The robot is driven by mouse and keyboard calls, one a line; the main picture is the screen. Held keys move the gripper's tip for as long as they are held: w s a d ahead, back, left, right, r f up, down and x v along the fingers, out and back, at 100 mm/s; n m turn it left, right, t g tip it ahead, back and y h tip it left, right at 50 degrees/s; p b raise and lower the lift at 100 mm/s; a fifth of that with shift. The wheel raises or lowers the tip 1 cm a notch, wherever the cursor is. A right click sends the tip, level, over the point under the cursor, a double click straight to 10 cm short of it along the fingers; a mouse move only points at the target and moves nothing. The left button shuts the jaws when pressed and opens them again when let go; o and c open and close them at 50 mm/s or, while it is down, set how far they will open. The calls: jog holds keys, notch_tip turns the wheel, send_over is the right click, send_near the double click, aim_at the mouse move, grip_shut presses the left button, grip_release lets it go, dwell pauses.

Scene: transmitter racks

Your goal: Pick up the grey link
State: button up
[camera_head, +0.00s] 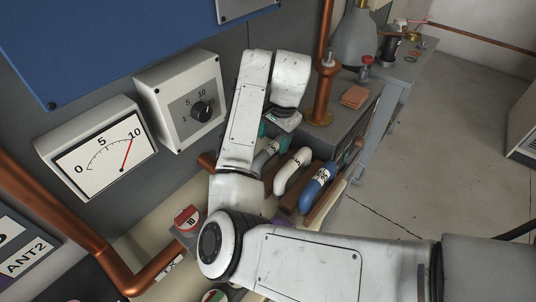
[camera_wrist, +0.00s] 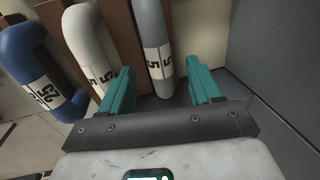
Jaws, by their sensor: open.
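The grey link (camera_wrist: 153,40) is a grey tube with a white label, in the upper middle of the wrist view. My gripper (camera_wrist: 162,87) is open, with one teal finger on each side of the grey link's lower part. I cannot tell whether either finger touches it. In the head view the grey link (camera_head: 266,158) shows partly beside my arm, left of the white link. My gripper (camera_head: 275,127) is mostly hidden there behind my white wrist.
The white link (camera_wrist: 90,42) stands close to the left finger, and the blue link (camera_wrist: 38,75) is farther left. A grey wall (camera_wrist: 285,70) is on the right. In the head view, a copper post (camera_head: 321,85) rises beside my wrist.

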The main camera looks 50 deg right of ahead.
aim_at(272, 145)
jog(key=shift+w+f+p, duration=0.15)
jog(key=shift+f, duration=0.8)
jog(key=shift+w+f+p, duration=0.2)
jog(key=shift+f, duration=0.8)
jog(key=shift+w+f+p, duration=0.15)
jog(key=shift+f, duration=0.8)
jog(key=shift+c, duration=0.3)
jog(key=c, duration=1.1)
jog(key=shift+r, duration=0.15)
